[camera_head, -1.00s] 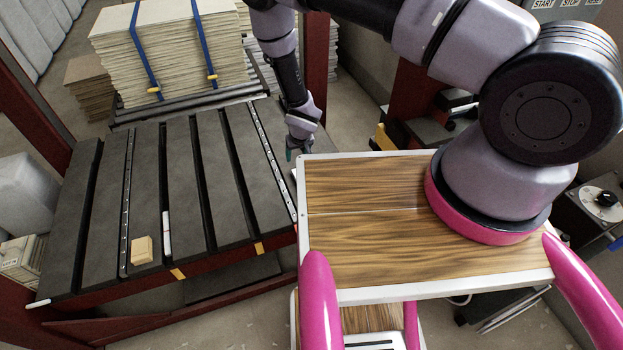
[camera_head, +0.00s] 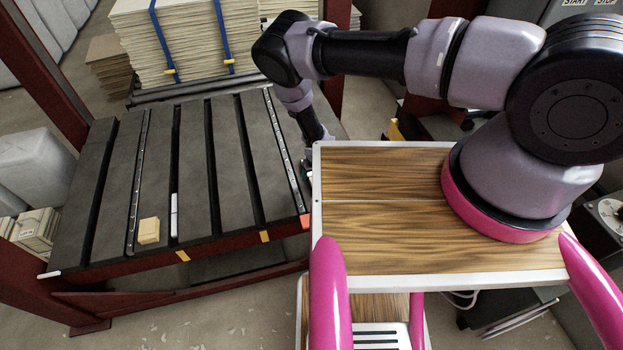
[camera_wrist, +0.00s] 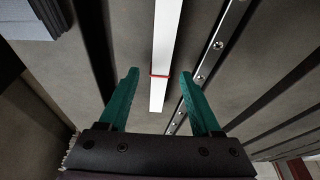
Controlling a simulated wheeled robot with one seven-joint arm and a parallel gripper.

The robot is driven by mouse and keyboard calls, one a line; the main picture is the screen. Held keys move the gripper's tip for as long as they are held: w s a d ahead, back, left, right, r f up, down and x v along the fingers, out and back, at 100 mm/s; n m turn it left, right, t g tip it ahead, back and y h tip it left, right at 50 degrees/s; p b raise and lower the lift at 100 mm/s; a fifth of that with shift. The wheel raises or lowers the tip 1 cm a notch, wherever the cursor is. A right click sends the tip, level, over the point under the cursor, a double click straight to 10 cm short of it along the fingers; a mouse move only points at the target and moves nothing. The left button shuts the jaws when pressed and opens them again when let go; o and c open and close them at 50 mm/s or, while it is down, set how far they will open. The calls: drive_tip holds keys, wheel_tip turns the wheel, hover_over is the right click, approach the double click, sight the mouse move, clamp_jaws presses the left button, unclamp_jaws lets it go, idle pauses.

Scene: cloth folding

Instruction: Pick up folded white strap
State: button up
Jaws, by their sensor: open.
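A narrow white strap (camera_head: 174,215) lies lengthwise on the dark slatted table in the head view. In the wrist view a white strip (camera_wrist: 165,50) with a thin red band across it runs from the top edge to between my fingers. I cannot tell whether it is the same strap. My gripper (camera_wrist: 159,78) shows two green fingers, open and apart, with the strip between them in the picture and no visible grip. The height above it is unclear. In the head view my gripper is mostly hidden behind the edge of the wooden top, at the table's right side.
The slatted table (camera_head: 205,150) has dark grooves and a screwed metal rail (camera_wrist: 215,55). A small beige block (camera_head: 149,231) sits left of the strap. A strapped stack of boards (camera_head: 185,40) stands behind. The wooden top (camera_head: 400,240) with a white rim lies beside the table.

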drive_tip(key=shift+x, duration=0.85)
clamp_jaws()
drive_tip(key=shift+r, duration=0.1)
